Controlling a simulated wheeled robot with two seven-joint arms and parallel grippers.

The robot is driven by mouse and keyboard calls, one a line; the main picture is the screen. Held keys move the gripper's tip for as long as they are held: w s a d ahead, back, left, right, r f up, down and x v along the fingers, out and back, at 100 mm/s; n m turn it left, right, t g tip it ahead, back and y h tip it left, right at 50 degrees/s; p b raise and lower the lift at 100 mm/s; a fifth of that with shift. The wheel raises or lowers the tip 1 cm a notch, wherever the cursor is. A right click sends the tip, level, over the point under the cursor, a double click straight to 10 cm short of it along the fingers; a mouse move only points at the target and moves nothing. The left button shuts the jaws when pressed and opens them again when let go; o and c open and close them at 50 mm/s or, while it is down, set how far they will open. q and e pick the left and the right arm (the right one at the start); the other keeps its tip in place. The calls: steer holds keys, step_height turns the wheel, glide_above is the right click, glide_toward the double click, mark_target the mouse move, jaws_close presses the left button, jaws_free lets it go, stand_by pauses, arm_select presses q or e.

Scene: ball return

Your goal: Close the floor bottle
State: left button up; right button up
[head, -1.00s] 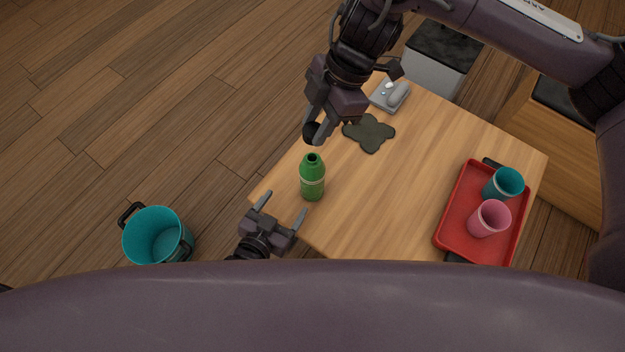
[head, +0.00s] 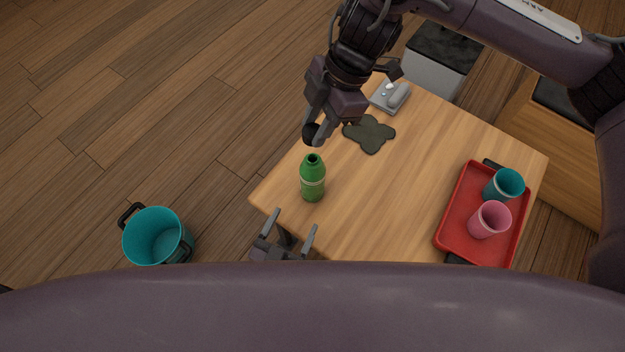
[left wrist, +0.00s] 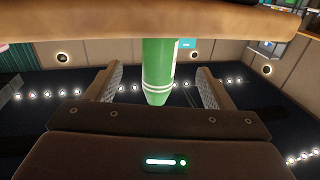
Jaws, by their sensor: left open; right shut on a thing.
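The green bottle (head: 312,180) stands upright on the wooden table near its left corner. Its neck is open, with no cap on it. My right gripper (head: 314,136) is shut on a black cap (head: 311,132), held above and slightly behind the bottle, apart from it. My left gripper (head: 294,222) is open and empty, just in front of the bottle at the table's near edge. In the left wrist view the bottle (left wrist: 158,70) shows inverted, between the two open fingers in the picture. I cannot tell whether it lies between them in depth.
The wooden table (head: 400,175) carries a dark cloth-like patch (head: 370,133), a grey dish (head: 391,97) at the back, and a red tray (head: 454,225) with a teal cup (head: 503,185) and a pink cup (head: 489,219). A teal bucket (head: 154,237) stands left on the floor.

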arm_select(q)
steer(key=x, duration=1.1)
steer(key=shift+w, duration=0.1)
steer(key=shift+c, duration=0.3)
steer(key=c, duration=1.4)
arm_select(e)
glide_above(309, 162)
steer(key=d, duration=0.2)
steer(key=shift+w+a+f, duration=0.15)
steer(key=shift+w+f, duration=0.05)
steer(key=shift+f, duration=1.1)
steer(key=shift+w+a+f, duration=0.1)
steer(key=shift+w+f, duration=0.05)
steer(key=shift+f, duration=1.1)
steer(key=shift+f, duration=0.85)
steer(key=shift+f, duration=0.55)
